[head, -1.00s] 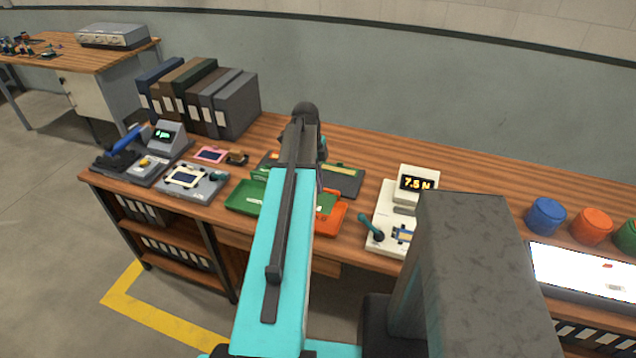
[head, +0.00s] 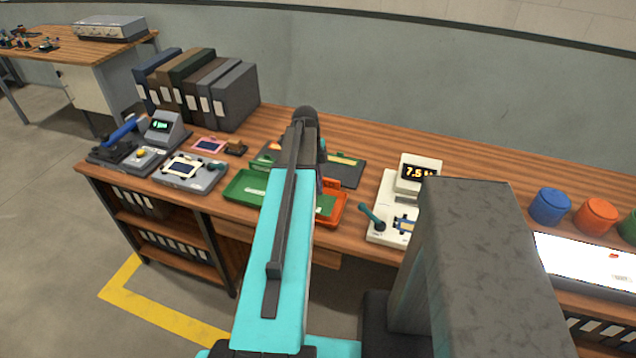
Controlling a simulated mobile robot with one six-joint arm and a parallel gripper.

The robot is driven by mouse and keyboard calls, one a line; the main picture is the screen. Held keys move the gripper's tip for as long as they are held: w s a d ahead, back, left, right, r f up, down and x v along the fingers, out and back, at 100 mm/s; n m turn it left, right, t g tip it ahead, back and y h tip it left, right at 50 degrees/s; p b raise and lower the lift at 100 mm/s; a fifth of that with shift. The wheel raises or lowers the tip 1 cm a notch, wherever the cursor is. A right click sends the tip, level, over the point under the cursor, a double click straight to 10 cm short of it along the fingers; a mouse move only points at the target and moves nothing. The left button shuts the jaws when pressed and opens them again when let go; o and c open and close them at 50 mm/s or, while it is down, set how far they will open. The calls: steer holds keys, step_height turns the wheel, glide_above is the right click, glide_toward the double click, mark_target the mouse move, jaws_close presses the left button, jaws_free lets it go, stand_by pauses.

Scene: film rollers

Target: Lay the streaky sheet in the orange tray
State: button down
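The orange tray (head: 334,215) is on the bench front, mostly hidden behind my teal arm; its right wall and front corner show. A green patch (head: 325,205) shows at the tray, next to my arm; I cannot tell whether it lies inside or is held above, or whether it is the streaky sheet. The green tray (head: 240,199) is just left, with a pale strip in it. My gripper (head: 320,184) is over the orange tray, almost wholly hidden by my arm; only a sliver shows, so its fingers cannot be judged.
A dark board (head: 349,173) with strips lies behind the trays. A white tester (head: 386,228) with a lit display stands to the right. Small devices (head: 186,170) and binders (head: 232,98) are at left. Coloured pots (head: 549,207) and a lit panel (head: 590,262) are at far right.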

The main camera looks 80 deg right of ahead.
steer(key=shift+f+b, duration=0.7)
steer(key=shift+f, duration=1.15)
steer(key=c, duration=1.4)
jaws_free()
steer(key=shift+r, duration=0.15)
steer(key=shift+r+p, duration=2.35)
steer(key=shift+r, duration=1.55)
